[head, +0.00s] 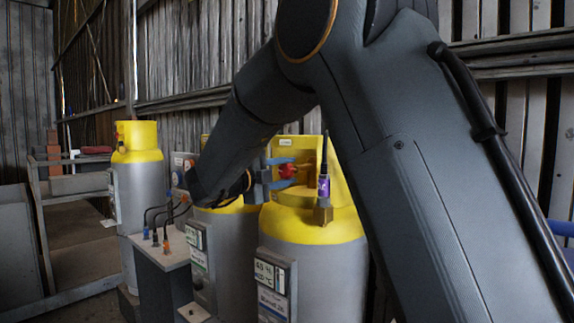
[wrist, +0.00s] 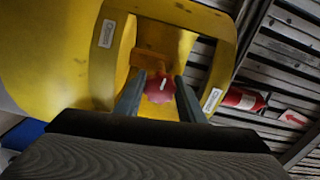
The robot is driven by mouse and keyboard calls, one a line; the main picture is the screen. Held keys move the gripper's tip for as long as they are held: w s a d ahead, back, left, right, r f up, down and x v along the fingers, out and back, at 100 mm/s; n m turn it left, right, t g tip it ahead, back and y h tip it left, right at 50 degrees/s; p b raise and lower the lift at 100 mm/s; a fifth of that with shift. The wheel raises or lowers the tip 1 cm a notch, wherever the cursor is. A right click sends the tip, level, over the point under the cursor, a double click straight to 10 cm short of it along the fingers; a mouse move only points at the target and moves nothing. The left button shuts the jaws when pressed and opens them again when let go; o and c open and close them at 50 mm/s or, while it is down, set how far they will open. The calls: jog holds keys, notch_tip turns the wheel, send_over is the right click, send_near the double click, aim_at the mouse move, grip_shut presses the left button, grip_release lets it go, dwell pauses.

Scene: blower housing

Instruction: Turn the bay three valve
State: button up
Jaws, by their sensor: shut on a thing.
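A red valve knob (head: 287,171) sits inside the yellow collar (head: 335,180) of the nearest grey and yellow cylinder in the head view. The knob also shows in the wrist view (wrist: 159,87), with a white mark on its face. My gripper (head: 283,172) reaches in from the left with its blue-grey fingers on either side of the knob, shut on it. In the wrist view my gripper's fingers (wrist: 160,88) flank the knob left and right. My arm hides part of the middle cylinder. I cannot read a bay number on the collar.
Another grey and yellow cylinder (head: 138,200) stands at the left. A small grey stand (head: 160,255) with black cables is between the cylinders. A purple-banded upright fitting (head: 323,188) stands close right of the knob. A red extinguisher (wrist: 243,99) is on the slatted wall.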

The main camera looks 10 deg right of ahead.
jog(key=shift+n+p, duration=1.6)
jog(key=shift+n, duration=0.5)
jog(key=o, duration=1)
jog(key=shift+o, duration=0.2)
jog(key=b+v, duration=0.2)
jog(key=v, duration=0.6)
